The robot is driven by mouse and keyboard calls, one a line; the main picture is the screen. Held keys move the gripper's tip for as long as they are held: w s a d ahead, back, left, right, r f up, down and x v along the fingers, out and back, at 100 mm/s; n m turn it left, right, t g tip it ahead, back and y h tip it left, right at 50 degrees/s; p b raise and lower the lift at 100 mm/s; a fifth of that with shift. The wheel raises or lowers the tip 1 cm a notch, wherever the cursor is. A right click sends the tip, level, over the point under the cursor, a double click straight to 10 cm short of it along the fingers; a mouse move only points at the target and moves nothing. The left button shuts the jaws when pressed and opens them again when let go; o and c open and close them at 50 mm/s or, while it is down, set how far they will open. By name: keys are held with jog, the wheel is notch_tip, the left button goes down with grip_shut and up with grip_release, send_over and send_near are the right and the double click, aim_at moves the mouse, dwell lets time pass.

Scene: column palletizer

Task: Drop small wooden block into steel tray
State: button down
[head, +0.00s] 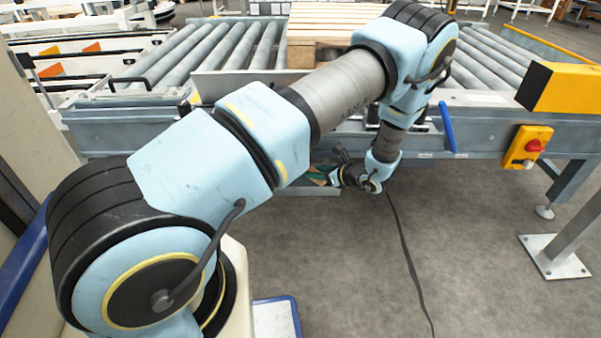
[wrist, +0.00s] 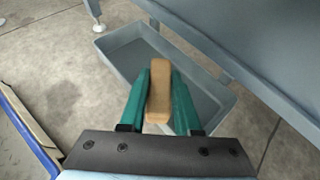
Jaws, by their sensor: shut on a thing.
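The small wooden block (wrist: 159,88) is a tan, narrow piece held upright between the green fingers of my gripper (wrist: 160,95) in the wrist view. My gripper is shut on it. The steel tray (wrist: 205,88) is a shallow grey rectangular tray beyond and below the block in the wrist view. The block overlaps the tray's left part in that view; I cannot tell the height between them. In the head view my gripper (head: 325,176) is small and low by the conveyor, and part of the tray (head: 308,191) shows under it. The block is hard to make out there.
A roller conveyor (head: 255,45) with a wooden pallet (head: 325,22) runs across the back. Its grey side frame (wrist: 235,45) passes close beside the tray. A yellow box with a red knob (head: 528,147) is at right. The grey floor (head: 330,270) in front is clear apart from a black cable.

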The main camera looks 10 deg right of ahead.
jog(key=w+a, duration=0.2)
jog(key=w, duration=0.1)
jog(key=w+a, duration=0.1)
jog(key=w, duration=0.1)
jog(key=shift+w+a, duration=0.2)
jog(key=shift+a, duration=0.15)
jog(key=shift+f+b, duration=0.5)
jog(key=shift+f, duration=1.25)
jog(key=shift+f+b, duration=0.45)
jog(key=shift+f, duration=0.2)
jog(key=c, duration=0.6)
grip_release()
jog(key=shift+r, duration=0.1)
